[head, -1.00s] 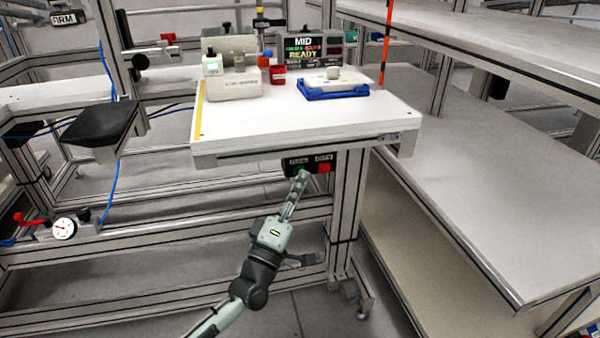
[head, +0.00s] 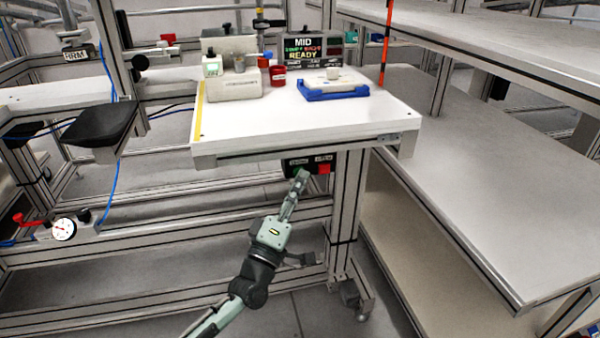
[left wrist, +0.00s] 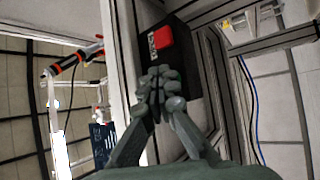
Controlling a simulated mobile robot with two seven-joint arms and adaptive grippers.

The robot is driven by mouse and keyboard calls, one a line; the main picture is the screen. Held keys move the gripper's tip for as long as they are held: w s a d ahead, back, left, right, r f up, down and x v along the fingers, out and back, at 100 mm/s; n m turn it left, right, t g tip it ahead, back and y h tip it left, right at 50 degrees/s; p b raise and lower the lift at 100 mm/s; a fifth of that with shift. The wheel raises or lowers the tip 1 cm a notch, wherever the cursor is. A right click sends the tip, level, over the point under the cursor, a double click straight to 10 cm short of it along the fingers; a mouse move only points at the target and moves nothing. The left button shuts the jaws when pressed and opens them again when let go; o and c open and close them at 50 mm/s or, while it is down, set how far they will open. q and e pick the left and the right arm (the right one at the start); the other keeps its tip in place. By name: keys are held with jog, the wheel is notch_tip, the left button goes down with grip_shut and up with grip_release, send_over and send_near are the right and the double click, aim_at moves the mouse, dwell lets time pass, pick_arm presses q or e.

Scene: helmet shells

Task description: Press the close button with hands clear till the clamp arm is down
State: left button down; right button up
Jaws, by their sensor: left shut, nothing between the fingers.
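The black button box (head: 309,166) hangs under the front edge of the white table, with a red button (head: 323,168) on its right and a green button at its left, largely covered by my left gripper (head: 301,174). The gripper is shut and empty, its tips at the green button; I cannot tell whether they touch it. In the left wrist view the shut fingertips (left wrist: 160,85) are over the box beside the red button (left wrist: 163,38). A grey piece labelled ARM (head: 75,56), apparently the clamp arm, hangs above the black pad (head: 101,125) with a gap. My right gripper is out of view.
The white table (head: 300,122) holds a pale fixture (head: 235,86), a red cup (head: 278,76), a blue tray (head: 335,92) and a screen (head: 315,47) reading MID and READY. A gauge with a red lever (head: 64,229) is at lower left. Shelves stand on the right.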

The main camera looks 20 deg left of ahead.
pick_arm(q)
jog(key=shift+s+d, duration=0.4)
jog(key=shift+s, duration=0.25)
jog(key=s+d+p, duration=0.1)
jog(key=s, duration=0.1)
jog(key=s+d+p, duration=0.1)
jog(key=s+d, duration=0.1)
jog(key=shift+s+a, duration=0.1)
dwell(0.8)
